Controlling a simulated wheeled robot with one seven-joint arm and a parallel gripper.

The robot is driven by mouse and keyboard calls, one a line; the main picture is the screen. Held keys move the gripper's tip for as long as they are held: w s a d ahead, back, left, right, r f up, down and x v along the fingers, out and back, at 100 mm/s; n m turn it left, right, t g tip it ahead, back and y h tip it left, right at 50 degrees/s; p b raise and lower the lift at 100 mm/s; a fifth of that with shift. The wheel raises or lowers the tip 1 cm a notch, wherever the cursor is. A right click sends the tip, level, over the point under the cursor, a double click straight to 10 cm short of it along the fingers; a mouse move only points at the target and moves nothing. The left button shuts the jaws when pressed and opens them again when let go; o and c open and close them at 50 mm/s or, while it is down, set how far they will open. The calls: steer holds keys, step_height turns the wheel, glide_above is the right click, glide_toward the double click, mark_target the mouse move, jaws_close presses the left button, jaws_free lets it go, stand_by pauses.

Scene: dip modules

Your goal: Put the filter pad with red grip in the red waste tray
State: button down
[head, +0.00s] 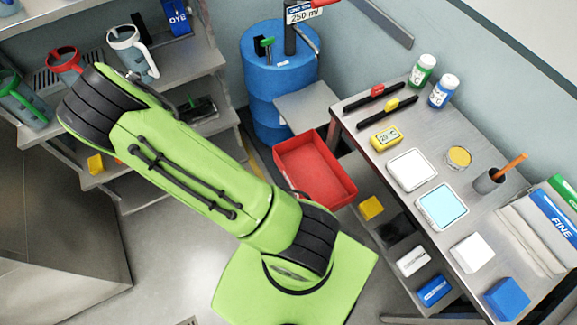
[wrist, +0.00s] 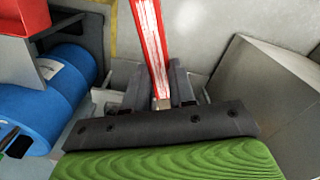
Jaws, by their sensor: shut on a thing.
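The red waste tray (head: 315,170) stands empty between the blue drum and the metal table in the head view. A red corner, which looks like that tray (wrist: 28,14), shows at the top left of the wrist view. My gripper (wrist: 160,98) is shut on a flat red thing with pale streaks, seen nearly edge-on, which I take for the filter pad with red grip (wrist: 148,42). It sticks out beyond the dark fingers, with its far end cut off by the picture's top edge. In the head view my gripper and the held pad do not show.
The blue drum (head: 280,75) stands behind the tray; it also shows in the wrist view (wrist: 45,98). The metal table (head: 375,150) at right holds pads, bottles and two dark strips with red and yellow grips. Shelves (head: 190,65) with jugs stand at left. Open floor lies below the gripper.

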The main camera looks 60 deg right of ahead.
steer(key=s+d+f+m+b, duration=0.2)
steer(key=d+m+b, duration=0.25)
steer(key=d, duration=0.75)
steer(key=s+d+f+m+b, duration=0.1)
steer(key=s+d+m+b, duration=0.95)
steer(key=s+d, duration=0.95)
step_height(320, 180, down, 10)
steer(key=n+b, duration=0.1)
steer(key=b, duration=0.3)
steer(key=shift+a+r, duration=0.2)
steer(key=shift+a, duration=0.05)
steer(key=shift+w+f, duration=0.1)
steer(key=c, duration=1.4)
jaws_free()
steer(key=shift+f, duration=0.1)
steer(key=o, duration=0.5)
steer(key=shift+c, duration=0.2)
